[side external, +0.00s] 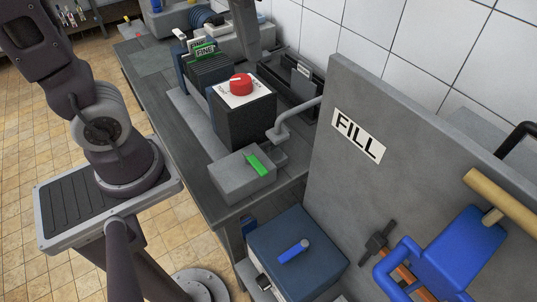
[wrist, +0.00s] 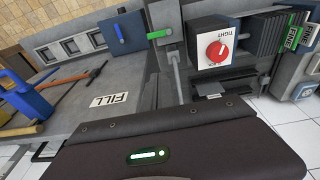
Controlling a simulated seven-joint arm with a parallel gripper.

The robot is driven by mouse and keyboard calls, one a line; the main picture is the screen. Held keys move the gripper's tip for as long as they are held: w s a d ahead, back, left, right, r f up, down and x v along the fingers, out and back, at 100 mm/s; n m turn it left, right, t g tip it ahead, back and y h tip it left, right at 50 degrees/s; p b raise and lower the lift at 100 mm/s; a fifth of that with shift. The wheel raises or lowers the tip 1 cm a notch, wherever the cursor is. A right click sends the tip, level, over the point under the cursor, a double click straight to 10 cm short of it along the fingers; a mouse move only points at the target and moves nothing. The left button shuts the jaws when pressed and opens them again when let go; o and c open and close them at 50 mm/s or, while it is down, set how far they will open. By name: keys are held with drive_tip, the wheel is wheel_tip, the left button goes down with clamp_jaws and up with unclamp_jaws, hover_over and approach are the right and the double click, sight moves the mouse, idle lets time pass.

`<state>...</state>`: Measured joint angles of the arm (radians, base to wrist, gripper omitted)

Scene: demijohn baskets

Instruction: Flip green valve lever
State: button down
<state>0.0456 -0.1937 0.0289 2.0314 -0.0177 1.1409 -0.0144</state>
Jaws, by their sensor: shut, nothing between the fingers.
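The green valve lever (side external: 257,165) is a short bright green bar on top of a grey box (side external: 240,182) at the table's front corner. In the wrist view the green lever (wrist: 160,33) shows at top centre, lying roughly sideways. The dark housing of my gripper (wrist: 180,140), with a lit green bar, fills the bottom of the wrist view. Its fingertips do not show there. The green lever is well apart from this housing in the picture, with nothing covering it.
A red dial (side external: 240,85) on a black box stands behind the lever. A bent grey pipe (side external: 291,122) rises beside it. A tall grey panel marked FILL (side external: 345,95) stands to the right. A blue lever (side external: 294,251) sits on a lower blue-topped box. White tiled wall behind.

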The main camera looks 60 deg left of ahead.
sight(255, 166)
drive_tip(key=w+d+f+g, duration=0.1)
drive_tip(key=w+f+g, duration=0.1)
drive_tip(key=w, duration=0.4)
drive_tip(key=w+f+g, duration=0.2)
drive_tip(key=w+f, duration=0.3)
drive_tip(key=w, duration=0.1)
drive_tip(key=shift+d+f+g, duration=0.3)
drive_tip(key=shift+d, duration=0.1)
drive_tip(key=shift+s, duration=0.1)
drive_tip(key=s+x, duration=0.2)
drive_tip(key=x, duration=0.8)
drive_tip(key=s+r+x, duration=0.1)
drive_tip(key=x, duration=1)
drive_tip(key=shift+s+a, duration=0.2)
drive_tip(key=shift+s, duration=0.15)
